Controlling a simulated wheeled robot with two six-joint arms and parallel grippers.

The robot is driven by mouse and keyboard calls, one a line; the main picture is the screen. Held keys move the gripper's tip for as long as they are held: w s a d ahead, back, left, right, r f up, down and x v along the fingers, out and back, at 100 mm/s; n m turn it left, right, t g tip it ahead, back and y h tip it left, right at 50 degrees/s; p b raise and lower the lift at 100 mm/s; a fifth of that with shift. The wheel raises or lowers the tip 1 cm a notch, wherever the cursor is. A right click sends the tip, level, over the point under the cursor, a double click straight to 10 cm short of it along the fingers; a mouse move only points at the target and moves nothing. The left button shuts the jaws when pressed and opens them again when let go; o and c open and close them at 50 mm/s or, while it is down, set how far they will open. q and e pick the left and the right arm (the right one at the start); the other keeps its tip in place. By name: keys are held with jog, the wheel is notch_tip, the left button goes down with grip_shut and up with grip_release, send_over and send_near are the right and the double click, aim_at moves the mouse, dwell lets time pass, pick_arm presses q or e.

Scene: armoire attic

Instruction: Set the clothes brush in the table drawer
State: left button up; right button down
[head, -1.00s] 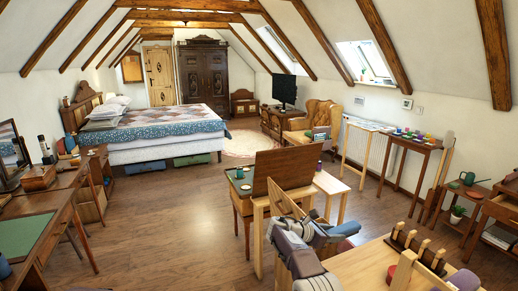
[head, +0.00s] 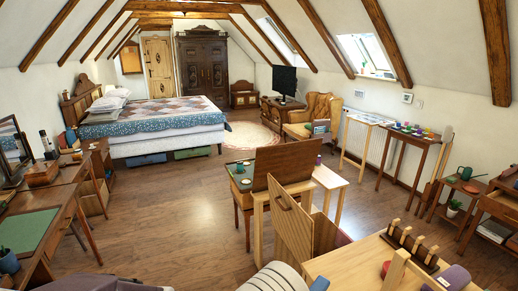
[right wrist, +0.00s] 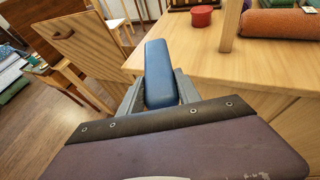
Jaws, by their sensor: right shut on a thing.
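My right gripper (right wrist: 159,95) is shut on a blue, rounded, oblong thing, which I take to be the clothes brush (right wrist: 160,72). Its bristles are not visible. It sticks out past the grey jaws, in front of a light wooden bench (right wrist: 215,75). In the head view a small blue part shows at the bottom edge beside my right arm. A light wooden panel with a dark handle (head: 291,222) stands out from the bench's left side; I cannot tell whether it is a drawer or a door. A dark side table (head: 503,207) at right has a drawer front. My left gripper is not in view.
The bench top (head: 355,262) carries a dark rack with pegs (head: 412,246), a red round tin (right wrist: 201,16) and an orange-brown roll (right wrist: 280,23). A small table with a raised brown lid (head: 282,165) stands beyond the panel. The floor at left centre (head: 165,215) is clear.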

jog(key=s+d+f+m+g+h, duration=0.1)
jog(key=s+d+m, duration=0.1)
jog(key=s+d, duration=0.3)
jog(key=shift+s+g, duration=0.3)
jog(key=shift+d+f, duration=0.1)
